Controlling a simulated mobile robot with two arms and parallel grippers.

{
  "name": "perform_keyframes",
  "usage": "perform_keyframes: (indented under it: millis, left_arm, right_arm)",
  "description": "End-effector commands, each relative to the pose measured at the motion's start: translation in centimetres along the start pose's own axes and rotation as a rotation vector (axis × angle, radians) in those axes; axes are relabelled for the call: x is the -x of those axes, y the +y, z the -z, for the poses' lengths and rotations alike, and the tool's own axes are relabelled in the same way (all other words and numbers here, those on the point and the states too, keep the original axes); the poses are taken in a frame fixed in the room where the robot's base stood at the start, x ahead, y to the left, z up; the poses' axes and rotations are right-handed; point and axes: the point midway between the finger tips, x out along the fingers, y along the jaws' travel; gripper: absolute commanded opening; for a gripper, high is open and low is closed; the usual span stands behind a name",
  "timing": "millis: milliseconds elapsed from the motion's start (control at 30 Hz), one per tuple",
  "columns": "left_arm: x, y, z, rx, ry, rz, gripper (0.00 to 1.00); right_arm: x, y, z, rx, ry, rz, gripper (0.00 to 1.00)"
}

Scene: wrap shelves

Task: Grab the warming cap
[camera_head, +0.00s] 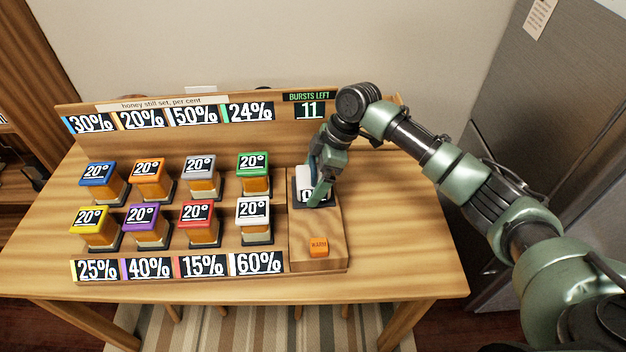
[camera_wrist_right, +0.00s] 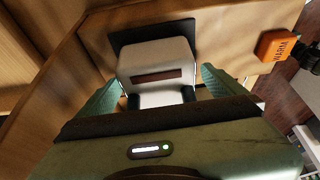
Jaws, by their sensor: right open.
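The warming cap appears to be the white block (camera_head: 303,178) on a dark pad at the right end of the wooden rack. In the right wrist view this white cap (camera_wrist_right: 158,58) has a dark slot in its face. My right gripper (camera_head: 316,182) is over the cap and partly hides it in the head view. In the right wrist view the open fingers of my right gripper (camera_wrist_right: 160,88) stand on either side of the cap's near part. I cannot tell whether they touch it. My left gripper is not in view.
An orange WARM button (camera_head: 319,247) sits in front of the cap. Several honey jars with coloured lids, such as the green one (camera_head: 253,163), stand in two rows to the left. A sign board (camera_head: 170,112) runs along the back. A grey fridge (camera_head: 560,110) stands at right.

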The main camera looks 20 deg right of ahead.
Motion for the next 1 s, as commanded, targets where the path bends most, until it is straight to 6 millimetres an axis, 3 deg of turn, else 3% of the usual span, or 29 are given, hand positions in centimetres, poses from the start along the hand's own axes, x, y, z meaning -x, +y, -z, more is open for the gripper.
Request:
perform_keyframes:
  millis: [67,367,767,1000]
  left_arm:
    - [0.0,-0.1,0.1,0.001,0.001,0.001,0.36]
    - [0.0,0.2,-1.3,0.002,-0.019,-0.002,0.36]
    - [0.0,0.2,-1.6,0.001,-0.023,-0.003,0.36]
    - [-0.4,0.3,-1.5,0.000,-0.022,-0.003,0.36]
  right_arm:
    - [0.0,0.0,0.0,0.000,0.000,0.000,0.95]
    - [0.0,0.0,0.0,0.000,0.001,0.000,0.12]
    - [0.8,0.1,0.5,0.001,0.005,-0.003,0.11]
    - [4.3,0.1,1.9,0.003,0.005,-0.006,0.11]
